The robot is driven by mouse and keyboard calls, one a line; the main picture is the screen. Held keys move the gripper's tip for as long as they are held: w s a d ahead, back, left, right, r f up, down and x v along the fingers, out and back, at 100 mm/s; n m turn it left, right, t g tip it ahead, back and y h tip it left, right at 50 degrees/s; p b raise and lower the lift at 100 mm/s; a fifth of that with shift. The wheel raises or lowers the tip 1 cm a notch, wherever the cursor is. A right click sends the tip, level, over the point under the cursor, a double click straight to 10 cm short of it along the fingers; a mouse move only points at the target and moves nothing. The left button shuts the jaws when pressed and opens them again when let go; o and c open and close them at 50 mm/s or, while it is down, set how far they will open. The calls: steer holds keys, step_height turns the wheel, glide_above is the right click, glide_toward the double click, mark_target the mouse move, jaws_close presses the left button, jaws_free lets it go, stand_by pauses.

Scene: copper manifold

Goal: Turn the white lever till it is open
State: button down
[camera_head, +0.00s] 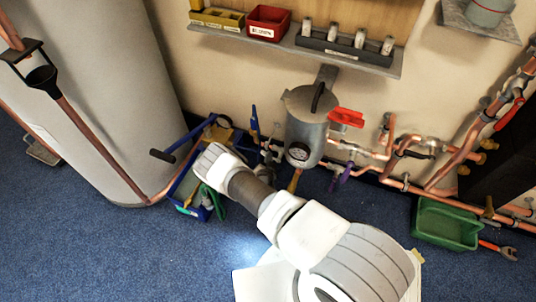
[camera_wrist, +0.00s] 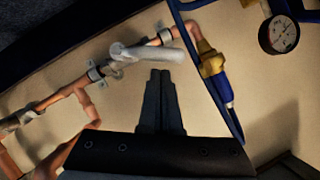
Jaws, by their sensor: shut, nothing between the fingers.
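In the wrist view the white lever (camera_wrist: 147,51) lies along a copper pipe (camera_wrist: 62,94), just beyond my fingertips and slightly left of them. In the head view I cannot make out the white lever or my fingers; my arm covers that area.
A brass and blue fitting (camera_wrist: 213,72) and a blue frame (camera_wrist: 188,22) stand right of my fingers, with a gauge (camera_wrist: 284,34) beyond. The head view shows a grey vessel (camera_head: 306,125), a red lever (camera_head: 346,117), a green bin (camera_head: 446,224), a large tank (camera_head: 105,90) and open blue carpet (camera_head: 130,255).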

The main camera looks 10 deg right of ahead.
steer(key=shift+w+d+f, duration=0.1)
steer(key=shift+w+f, duration=0.05)
steer(key=shift+w, duration=0.15)
